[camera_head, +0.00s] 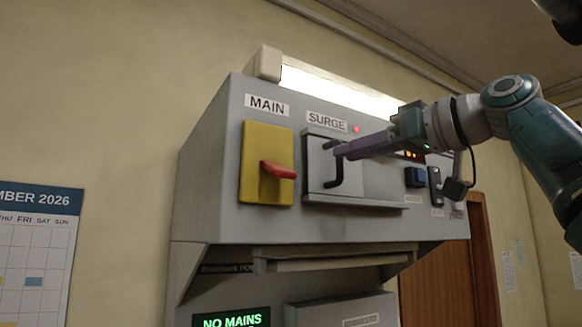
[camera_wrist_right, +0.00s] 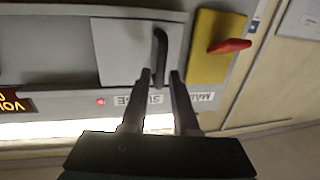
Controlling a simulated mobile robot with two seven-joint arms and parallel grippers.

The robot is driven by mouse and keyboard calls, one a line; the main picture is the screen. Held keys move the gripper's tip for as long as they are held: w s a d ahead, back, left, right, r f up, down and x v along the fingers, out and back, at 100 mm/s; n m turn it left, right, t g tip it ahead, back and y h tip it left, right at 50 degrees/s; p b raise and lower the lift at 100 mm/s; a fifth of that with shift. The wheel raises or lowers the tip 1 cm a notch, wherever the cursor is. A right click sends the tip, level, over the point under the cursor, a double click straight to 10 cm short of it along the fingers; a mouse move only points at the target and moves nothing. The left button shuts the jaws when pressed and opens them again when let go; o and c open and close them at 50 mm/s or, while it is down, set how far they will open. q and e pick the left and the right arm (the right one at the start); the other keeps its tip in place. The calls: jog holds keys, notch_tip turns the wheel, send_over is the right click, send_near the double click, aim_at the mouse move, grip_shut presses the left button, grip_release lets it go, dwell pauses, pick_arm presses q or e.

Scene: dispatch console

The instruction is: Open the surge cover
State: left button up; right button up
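The surge cover (camera_head: 318,172) is a pale grey square panel under the SURGE label, and it looks closed in its frame. It also shows in the right wrist view (camera_wrist_right: 120,55). Its dark bar handle (camera_head: 334,180) stands upright on the panel; the wrist view shows the handle (camera_wrist_right: 160,45) too. My right gripper (camera_head: 343,152) reaches in from the right, its fingertips at the handle's upper part. In the wrist view the right gripper (camera_wrist_right: 161,76) is open, one finger on each side of the handle, with visible gaps. My left gripper is out of view.
A yellow MAIN plate (camera_head: 256,185) with a red lever (camera_head: 277,170) is just left of the cover. A ledge (camera_head: 370,204) runs below the cover. Small switches (camera_head: 415,177) sit to the right, beneath my right arm. A lit lamp (camera_head: 340,92) runs along the console top.

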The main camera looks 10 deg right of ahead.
aim_at(342, 172)
jog(key=p+x, duration=0.1)
jog(key=x, duration=0.2)
jog(key=shift+w+a, duration=0.15)
grip_shut()
dwell(1.4)
